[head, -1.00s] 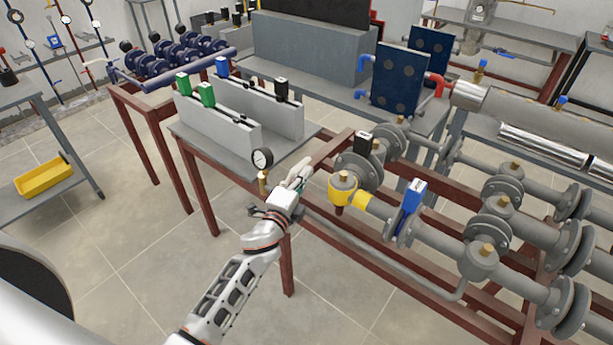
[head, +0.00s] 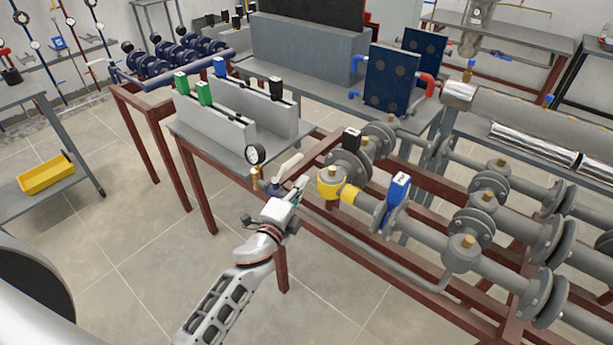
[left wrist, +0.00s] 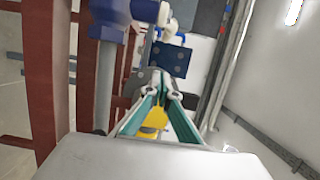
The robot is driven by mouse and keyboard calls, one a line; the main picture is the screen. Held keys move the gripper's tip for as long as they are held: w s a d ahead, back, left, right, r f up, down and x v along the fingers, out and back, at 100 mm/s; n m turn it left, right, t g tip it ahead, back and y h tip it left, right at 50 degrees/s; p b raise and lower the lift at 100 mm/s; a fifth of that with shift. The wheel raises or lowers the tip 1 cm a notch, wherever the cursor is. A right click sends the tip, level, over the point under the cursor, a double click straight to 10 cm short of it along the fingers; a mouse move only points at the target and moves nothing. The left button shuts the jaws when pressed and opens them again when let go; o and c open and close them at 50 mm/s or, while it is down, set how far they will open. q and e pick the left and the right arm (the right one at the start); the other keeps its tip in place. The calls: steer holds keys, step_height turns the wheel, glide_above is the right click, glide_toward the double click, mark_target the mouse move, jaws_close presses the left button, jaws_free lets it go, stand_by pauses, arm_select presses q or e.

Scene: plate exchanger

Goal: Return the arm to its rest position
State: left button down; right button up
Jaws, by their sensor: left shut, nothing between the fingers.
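My left arm reaches in from the bottom of the head view. Its gripper (head: 299,190) is shut and empty, in front of the pipe rig, just left of the yellow pipe fitting (head: 332,184). In the left wrist view the fingers (left wrist: 158,95) come together at their tips, and a yellow part (left wrist: 154,120) shows between the finger links, beyond them. A pressure gauge (head: 255,154) and a white-handled valve (head: 287,168) stand just behind the gripper. I cannot tell from the head view whether the gripper touches anything. My right gripper is not in view.
A blue-handled valve (head: 397,190) and a black-handled one (head: 351,139) sit on the grey pipes to the right. A grey table (head: 222,158) with valve panels stands behind. A yellow bin (head: 47,174) lies on a shelf at left. Floor (head: 140,255) left of the arm is clear.

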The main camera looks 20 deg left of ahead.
arm_select(q)
steer(key=s, duration=0.6)
steer(key=shift+a, duration=0.4)
steer(key=s+d+f+n+g, duration=0.1)
steer(key=s+f+n+g, duration=0.2)
steer(key=s+f+n, duration=0.4)
steer(key=s+d+f+n+g+h, duration=0.1)
steer(key=s+f+n+g, duration=0.3)
steer(key=s+f+n, duration=0.3)
steer(key=s+f, duration=0.5)
steer(key=s, duration=0.3)
steer(key=shift+s+d+n, duration=0.3)
steer(key=shift+s, duration=0.1)
